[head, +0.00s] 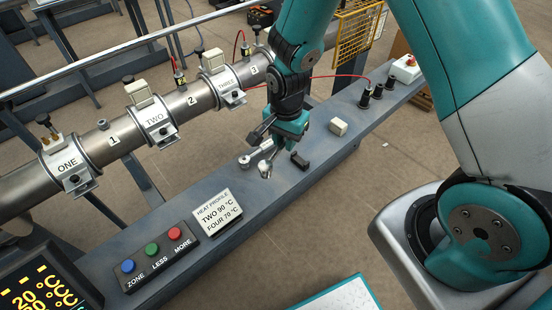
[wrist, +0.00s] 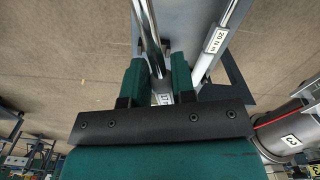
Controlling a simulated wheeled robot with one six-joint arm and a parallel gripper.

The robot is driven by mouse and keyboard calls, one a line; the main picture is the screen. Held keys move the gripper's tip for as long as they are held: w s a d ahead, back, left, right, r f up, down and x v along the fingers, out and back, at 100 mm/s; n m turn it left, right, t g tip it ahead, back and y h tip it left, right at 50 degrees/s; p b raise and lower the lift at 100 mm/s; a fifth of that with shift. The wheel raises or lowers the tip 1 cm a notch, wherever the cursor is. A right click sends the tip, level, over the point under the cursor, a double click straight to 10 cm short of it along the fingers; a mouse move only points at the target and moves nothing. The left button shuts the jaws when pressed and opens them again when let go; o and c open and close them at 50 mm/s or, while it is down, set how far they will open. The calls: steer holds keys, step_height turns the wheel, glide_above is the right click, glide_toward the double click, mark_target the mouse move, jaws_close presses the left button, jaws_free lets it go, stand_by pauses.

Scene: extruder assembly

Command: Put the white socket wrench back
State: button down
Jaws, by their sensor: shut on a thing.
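My gripper (wrist: 156,82) is shut on a socket wrench with a shiny bar (wrist: 150,35); a small pale label reading about "17" shows between the fingers. I cannot tell for sure whether this is the white one. A second pale wrench (wrist: 222,32), labelled "20 N m", lies beside it to the right in the wrist view, outside the fingers. In the head view my gripper (head: 290,127) is low over the grey beam, and two pale wrench ends (head: 265,168) (head: 245,161) show just below it. The fingers partly hide the held wrench, and I cannot tell whether it touches the beam.
A black block (head: 299,160) and a beige block (head: 338,127) are on the beam (head: 225,180) close to my gripper. The clamped barrel (head: 95,145) runs along the left. A button box (head: 155,256) and a heat profile card (head: 216,212) stand nearer.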

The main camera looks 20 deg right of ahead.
mark_target(278, 151)
steer(key=a+f+m, duration=0.1)
steer(key=f+m, duration=0.1)
steer(key=shift+s+a+m+b, duration=0.4)
steer(key=shift+s+a+m, duration=0.15)
steer(key=shift+a+m, duration=0.15)
steer(key=shift+m, duration=0.1)
steer(key=shift+f+b, duration=2.3)
steer(key=shift+f, duration=1.2)
steer(key=shift+f+b, duration=0.65)
steer(key=shift+f, duration=0.45)
steer(key=c, duration=0.9)
jaws_free()
steer(key=shift+o, duration=0.2)
steer(key=shift+r, duration=0.1)
